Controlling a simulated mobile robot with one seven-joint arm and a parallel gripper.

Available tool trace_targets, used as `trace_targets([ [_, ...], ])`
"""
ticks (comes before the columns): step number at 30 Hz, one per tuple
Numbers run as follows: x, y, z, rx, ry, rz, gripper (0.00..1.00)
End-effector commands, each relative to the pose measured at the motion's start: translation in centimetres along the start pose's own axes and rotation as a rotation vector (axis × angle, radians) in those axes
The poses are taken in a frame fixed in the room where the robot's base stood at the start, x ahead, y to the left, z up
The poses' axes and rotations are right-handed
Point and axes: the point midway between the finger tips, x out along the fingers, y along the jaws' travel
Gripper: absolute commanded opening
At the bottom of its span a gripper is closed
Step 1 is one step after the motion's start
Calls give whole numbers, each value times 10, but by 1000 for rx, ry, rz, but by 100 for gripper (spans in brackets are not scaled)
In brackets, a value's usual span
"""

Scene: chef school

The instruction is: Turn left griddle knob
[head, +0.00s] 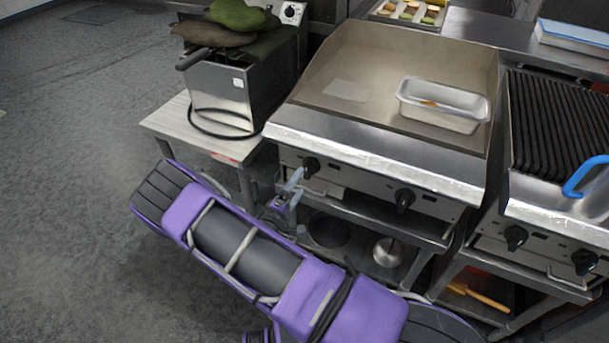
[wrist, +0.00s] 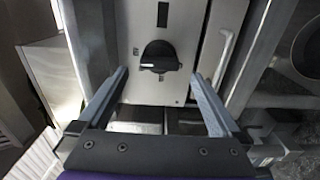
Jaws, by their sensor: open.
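The griddle (head: 395,85) has a steel front panel with two black knobs. Its left knob (head: 311,166) is right by my gripper (head: 293,187) in the head view. In the wrist view the same knob (wrist: 159,57) shows near the top middle, on the steel panel. My gripper (wrist: 158,98) is open, with one finger to each side of the knob in that picture. The knob lies beyond or near the fingertips, and no finger is seen touching it. The right griddle knob (head: 404,198) is farther right on the panel.
A steel pan (head: 443,105) stands on the griddle. A fryer (head: 222,92) with green cloth-like items on top stands on a side table (head: 170,127) at left. A ribbed grill (head: 560,120) is at right. A pot (head: 387,252) sits on the shelf below. The floor at left is clear.

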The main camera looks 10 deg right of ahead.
Motion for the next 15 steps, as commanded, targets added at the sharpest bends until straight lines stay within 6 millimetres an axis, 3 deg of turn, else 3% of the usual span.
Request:
trace_targets([
  [9, -78, 0, -1, 1, 3, -1, 100],
  [15, -107, 0, 0, 0, 1, 0, 100],
])
